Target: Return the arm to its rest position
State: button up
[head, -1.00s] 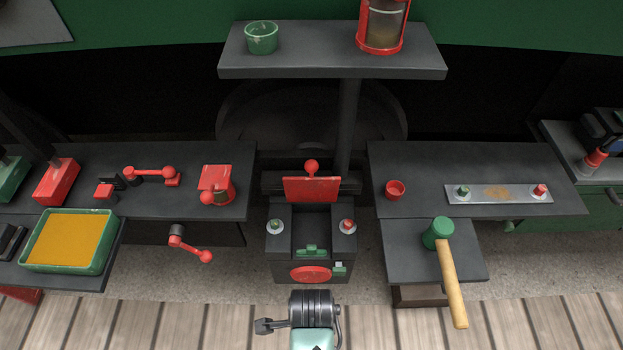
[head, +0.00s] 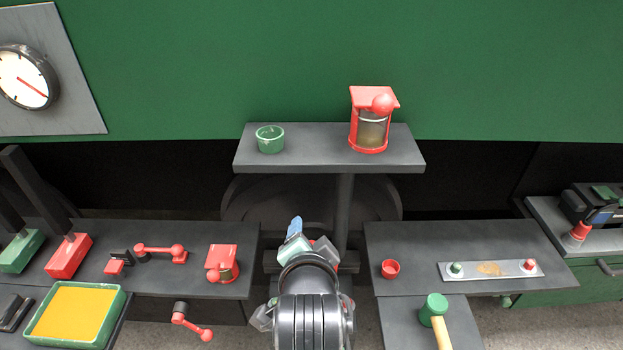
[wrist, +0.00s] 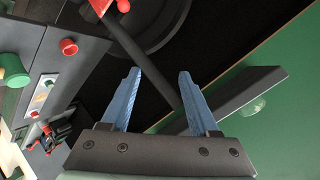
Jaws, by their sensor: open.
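My arm rises from the bottom centre of the head view. My gripper (head: 305,238) is in front of the post of the raised shelf (head: 325,165), with a blue finger showing. In the wrist view my gripper (wrist: 160,72) has its two blue fingers spread apart, with nothing held between them. The fingers touch nothing that I can see. My arm hides most of the dark box in the middle, between the two side benches.
The shelf holds a green cup (head: 270,140) and a red lantern-like canister (head: 369,125). The left bench has red levers (head: 160,252) and a yellow-filled tray (head: 122,312). The right bench has a red cup (head: 390,268), a metal plate (head: 465,271) and a green-headed mallet (head: 434,309).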

notch_tip(320, 180, up, 28)
jog(key=n+t+p, duration=0.2)
jog(key=n+t, duration=0.3)
jog(key=t, duration=0.3)
jog(key=s+r+n+t+p, duration=0.1)
jog(key=s+r+n+t, duration=0.1)
jog(key=s+r, duration=0.5)
jog(key=s+r+n+t+p, duration=0.1)
jog(key=s+r+n+t, duration=0.2)
jog(key=r, duration=1.2)
jog(key=s+t, duration=0.2)
jog(key=s, duration=0.2)
jog(key=shift+d+r+p, duration=0.25)
jog(key=shift+r+p, duration=0.1)
jog(key=shift+r, duration=0.05)
jog(key=shift+f, duration=0.1)
